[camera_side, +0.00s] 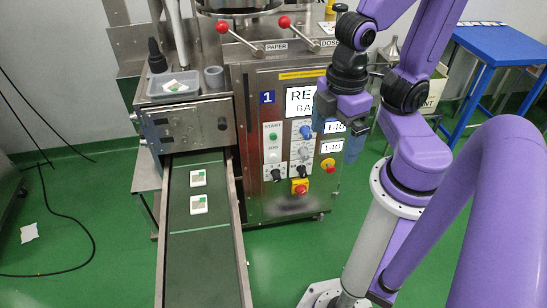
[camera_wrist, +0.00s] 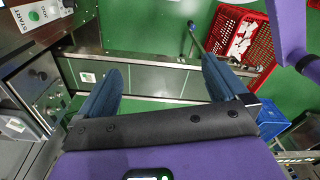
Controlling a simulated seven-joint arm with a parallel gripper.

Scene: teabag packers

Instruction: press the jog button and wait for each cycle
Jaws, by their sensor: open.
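The JOG label (camera_side: 271,156) is on the left of the packing machine's front panel, below a green START button (camera_side: 273,137). The fingers cover part of the panel in the side view.
A conveyor (camera_side: 200,255) with two white-and-green packets (camera_side: 198,191) extends from the machine. Red-knobbed levers (camera_side: 283,22), dials and a red emergency stop (camera_side: 300,187) project from the machine. A red crate (camera_wrist: 240,35) and blue table (camera_side: 500,45) stand farther off.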

